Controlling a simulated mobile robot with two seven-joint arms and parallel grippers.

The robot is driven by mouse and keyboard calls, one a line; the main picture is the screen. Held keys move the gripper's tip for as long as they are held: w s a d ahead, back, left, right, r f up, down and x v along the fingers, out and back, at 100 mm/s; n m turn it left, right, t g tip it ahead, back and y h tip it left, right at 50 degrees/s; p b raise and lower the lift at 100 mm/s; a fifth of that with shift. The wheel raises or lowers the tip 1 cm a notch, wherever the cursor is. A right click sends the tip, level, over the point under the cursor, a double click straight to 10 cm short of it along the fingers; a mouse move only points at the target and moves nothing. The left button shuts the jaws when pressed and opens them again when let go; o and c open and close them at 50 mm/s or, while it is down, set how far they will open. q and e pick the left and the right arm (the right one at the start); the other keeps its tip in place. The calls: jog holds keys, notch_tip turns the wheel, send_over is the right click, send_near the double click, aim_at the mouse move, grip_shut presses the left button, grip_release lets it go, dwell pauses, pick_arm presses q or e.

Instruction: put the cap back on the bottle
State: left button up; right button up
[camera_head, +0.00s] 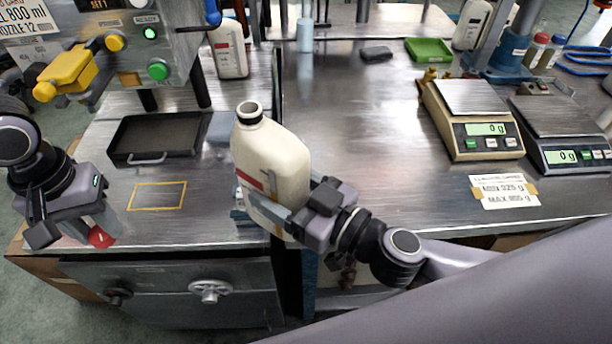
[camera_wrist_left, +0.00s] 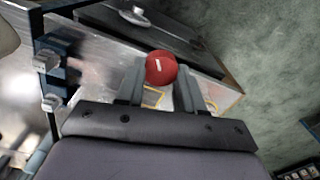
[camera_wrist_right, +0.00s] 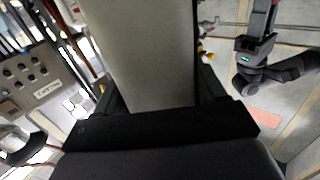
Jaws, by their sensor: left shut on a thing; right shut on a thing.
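The bottle (camera_head: 270,160) is a cream jug with an open, dark mouth (camera_head: 249,109) and a red mark on its side. It is held tilted slightly, above the gap between the two benches. My right gripper (camera_head: 283,222) is shut on its lower body. The bottle fills the middle of the right wrist view (camera_wrist_right: 152,55). The red cap (camera_head: 101,237) is in my left gripper (camera_head: 100,228), low at the left bench's front edge. The cap shows between the fingers in the left wrist view (camera_wrist_left: 161,68). The two grippers are well apart.
A filling machine with a yellow nozzle lever (camera_head: 68,72) stands at the back left. A black tray (camera_head: 158,138) and a yellow-outlined square (camera_head: 157,196) are on the left bench. Two scales (camera_head: 470,118) stand on the right bench, whose middle is clear. Another bottle (camera_head: 229,50) stands behind.

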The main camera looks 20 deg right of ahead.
dwell(0.3)
pick_arm(q)
jog(key=w+d+r+n, duration=0.4)
jog(key=d+r+n, duration=0.1)
jog(key=d+r, duration=0.55)
notch_tip(320, 180, up, 12)
jog(key=r+n, duration=0.1)
jog(key=n, duration=0.7)
send_over(237, 125)
jog(key=shift+f, duration=0.25)
jog(key=shift+f, duration=2.05)
jog(key=shift+f, duration=0.85)
